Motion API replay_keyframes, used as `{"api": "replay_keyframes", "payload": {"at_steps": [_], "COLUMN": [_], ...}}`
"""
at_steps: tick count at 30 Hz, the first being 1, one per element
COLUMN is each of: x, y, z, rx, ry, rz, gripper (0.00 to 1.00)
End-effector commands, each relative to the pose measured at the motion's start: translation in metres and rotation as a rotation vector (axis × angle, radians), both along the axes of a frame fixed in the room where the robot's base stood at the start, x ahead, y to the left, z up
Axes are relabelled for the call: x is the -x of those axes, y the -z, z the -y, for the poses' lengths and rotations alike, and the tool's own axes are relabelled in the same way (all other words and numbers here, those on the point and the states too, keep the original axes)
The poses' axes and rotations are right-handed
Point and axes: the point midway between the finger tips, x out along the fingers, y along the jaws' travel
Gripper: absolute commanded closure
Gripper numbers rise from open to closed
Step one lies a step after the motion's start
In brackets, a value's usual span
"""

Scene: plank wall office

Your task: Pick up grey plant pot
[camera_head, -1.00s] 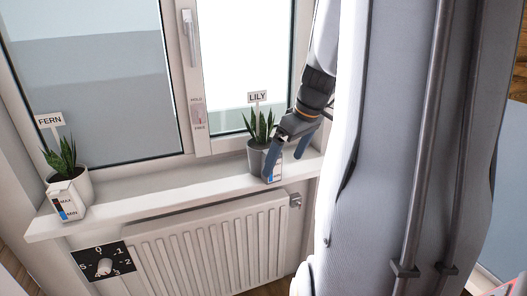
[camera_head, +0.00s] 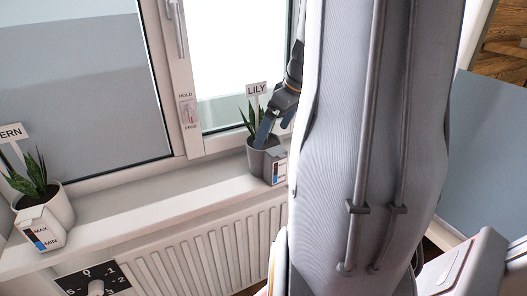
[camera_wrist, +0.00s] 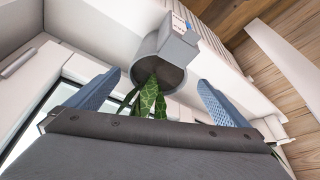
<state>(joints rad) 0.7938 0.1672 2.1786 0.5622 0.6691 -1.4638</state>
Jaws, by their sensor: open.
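The grey plant pot (camera_head: 256,158) stands upright on the window sill, with a green spiky plant and a sign reading LILY. A small grey box with a coloured gauge is on its right side. In the wrist view the pot (camera_wrist: 149,49) lies ahead, with its leaves between the two blue fingers. My gripper (camera_head: 268,128) is at the plant, just above the pot's rim. In the wrist view my gripper (camera_wrist: 158,98) is open and empty, its fingers spread wider than the pot. My arm hides part of the right side in the head view.
A white pot (camera_head: 47,207) with a FERN sign and a MAX/MIN gauge box stands at the sill's left end. The window frame (camera_head: 188,75) with its handle rises behind. A radiator (camera_head: 210,245) and a dial plate (camera_head: 93,280) are below. The sill (camera_head: 150,195) between the pots is clear.

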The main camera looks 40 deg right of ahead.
Motion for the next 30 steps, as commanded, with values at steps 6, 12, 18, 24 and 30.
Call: {"api": "replay_keyframes", "payload": {"at_steps": [6,12,18,24,30], "x": [-0.006,-0.013,-0.020,-0.020,-0.020], "y": [0.017,0.040,0.054,0.055,0.055], "z": [-0.001,-0.001,-0.002,-0.002,-0.002], "rx": [-0.001,-0.002,0.000,0.001,0.001], "ry": [-0.001,0.000,0.001,0.000,0.000], "rz": [-0.002,-0.004,-0.001,-0.001,-0.001], "gripper": [0.00,0.00,0.00,0.00,0.24]}}
